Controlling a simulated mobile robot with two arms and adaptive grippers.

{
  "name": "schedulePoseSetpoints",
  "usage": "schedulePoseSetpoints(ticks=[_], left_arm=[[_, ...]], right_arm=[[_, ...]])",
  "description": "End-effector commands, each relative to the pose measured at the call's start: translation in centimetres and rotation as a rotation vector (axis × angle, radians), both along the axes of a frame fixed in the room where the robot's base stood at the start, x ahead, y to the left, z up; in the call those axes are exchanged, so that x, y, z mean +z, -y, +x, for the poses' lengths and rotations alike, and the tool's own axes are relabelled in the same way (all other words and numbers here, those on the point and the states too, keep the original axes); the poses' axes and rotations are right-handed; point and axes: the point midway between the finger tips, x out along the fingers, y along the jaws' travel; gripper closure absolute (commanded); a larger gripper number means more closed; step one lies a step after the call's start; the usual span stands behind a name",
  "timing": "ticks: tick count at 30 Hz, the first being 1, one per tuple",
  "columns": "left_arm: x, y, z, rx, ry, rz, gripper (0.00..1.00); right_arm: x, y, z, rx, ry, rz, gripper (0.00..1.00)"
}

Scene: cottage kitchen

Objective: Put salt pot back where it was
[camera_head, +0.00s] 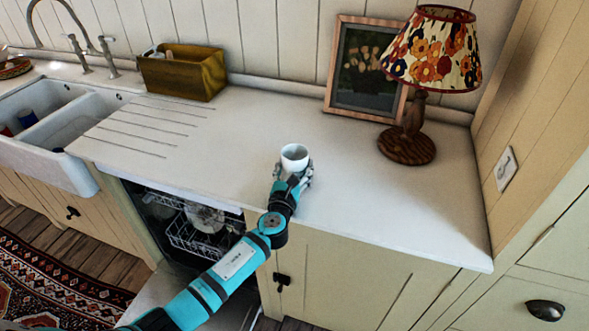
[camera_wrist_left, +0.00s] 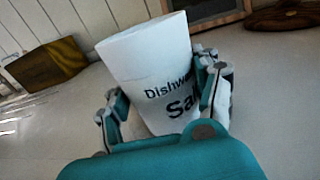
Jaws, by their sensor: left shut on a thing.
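The salt pot (camera_head: 294,156) is a white, tapered cup-like pot near the front of the white countertop, right of the drainer grooves. In the left wrist view, the pot (camera_wrist_left: 150,75) shows black lettering, partly covered by a finger, that reads "Dishw..." and "Sa...". My left gripper (camera_head: 293,172) is shut on the pot, with its fingers on either side of it (camera_wrist_left: 163,100). The pot stands about upright in the head view. I cannot tell whether its base touches the counter. My right gripper is not in view.
A table lamp (camera_head: 431,60) and a framed picture (camera_head: 366,70) stand at the back right of the counter (camera_head: 250,130). A yellow-brown box (camera_head: 181,72) is at the back left, near the white double sink (camera_head: 60,125). An open dishwasher (camera_head: 190,222) is below. The counter around the pot is clear.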

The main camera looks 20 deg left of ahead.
Motion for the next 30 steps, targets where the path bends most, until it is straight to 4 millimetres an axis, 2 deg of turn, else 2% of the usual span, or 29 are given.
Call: schedulePoseSetpoints(ticks=[6, 7, 12, 23, 26, 30], left_arm=[[-0.4, 0.0, 0.0, 0.000, 0.000, 0.000, 0.71], [-0.3, 0.0, 0.0, 0.000, 0.000, 0.000, 0.34], [-0.2, 0.0, 0.0, 0.000, 0.000, 0.000, 0.12], [0.2, 0.0, -0.2, 0.000, -0.001, 0.000, 0.12], [-0.1, 0.1, -1.5, 0.000, -0.002, 0.000, 0.12], [-0.2, 0.3, -4.5, -0.001, -0.003, 0.000, 0.12]], right_arm=[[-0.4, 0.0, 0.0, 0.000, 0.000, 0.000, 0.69], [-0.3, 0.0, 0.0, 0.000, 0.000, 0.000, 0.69], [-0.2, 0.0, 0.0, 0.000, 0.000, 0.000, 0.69], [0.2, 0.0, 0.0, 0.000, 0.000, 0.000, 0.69], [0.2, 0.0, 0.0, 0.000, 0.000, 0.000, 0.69], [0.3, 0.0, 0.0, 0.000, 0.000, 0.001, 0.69]])
